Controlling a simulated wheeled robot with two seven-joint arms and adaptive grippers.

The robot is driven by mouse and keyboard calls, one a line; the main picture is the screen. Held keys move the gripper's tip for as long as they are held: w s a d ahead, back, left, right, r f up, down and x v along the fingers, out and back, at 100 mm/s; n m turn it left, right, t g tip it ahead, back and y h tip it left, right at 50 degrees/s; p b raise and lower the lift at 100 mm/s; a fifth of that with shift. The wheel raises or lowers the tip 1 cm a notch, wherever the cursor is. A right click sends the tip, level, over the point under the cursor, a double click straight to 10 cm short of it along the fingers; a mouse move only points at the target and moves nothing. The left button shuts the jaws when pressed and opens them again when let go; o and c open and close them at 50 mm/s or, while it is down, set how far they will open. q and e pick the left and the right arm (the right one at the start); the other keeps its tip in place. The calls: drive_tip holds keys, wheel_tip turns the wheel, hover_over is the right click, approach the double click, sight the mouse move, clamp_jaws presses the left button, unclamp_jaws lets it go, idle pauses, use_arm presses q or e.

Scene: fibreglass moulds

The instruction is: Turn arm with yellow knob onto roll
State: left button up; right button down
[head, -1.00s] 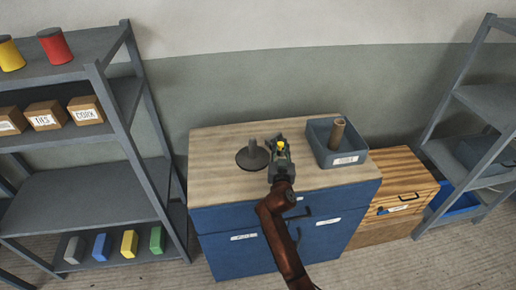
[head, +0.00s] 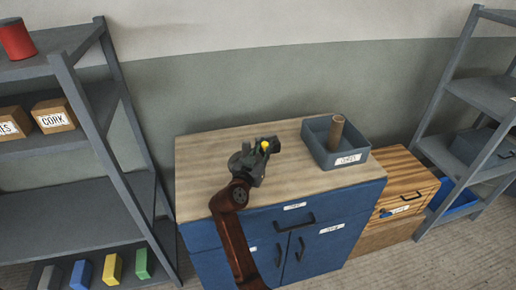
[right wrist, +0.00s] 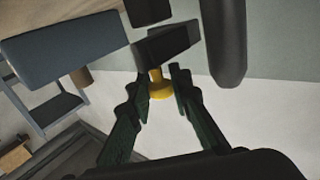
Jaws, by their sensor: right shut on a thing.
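The yellow knob (head: 265,146) shows just above the wooden top of the blue cabinet. In the right wrist view the knob (right wrist: 160,86) sits between my two fingers, beneath a dark block (right wrist: 166,42) that looks like the arm's end. My right gripper (head: 263,150) is shut on the knob. The stand that the arm belongs to is mostly hidden behind my gripper. A brown cardboard roll (head: 336,132) stands upright in the grey tray (head: 318,146), apart from the knob and to its right. My left gripper is not in view.
The cabinet top (head: 195,180) is bare at the left and front. A low wooden drawer unit (head: 395,175) stands to the right. Grey shelves (head: 90,110) stand at the left, with boxes and coloured blocks, and more shelves (head: 480,150) at the right.

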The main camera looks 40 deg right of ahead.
drive_tip(key=shift+r, duration=0.15)
drive_tip(key=c, duration=1.7)
unclamp_jaws()
drive_tip(key=shift+c, duration=0.2)
drive_tip(key=v, duration=0.7)
drive_tip(key=shift+a, duration=0.25)
drive_tip(key=shift+c, duration=0.4)
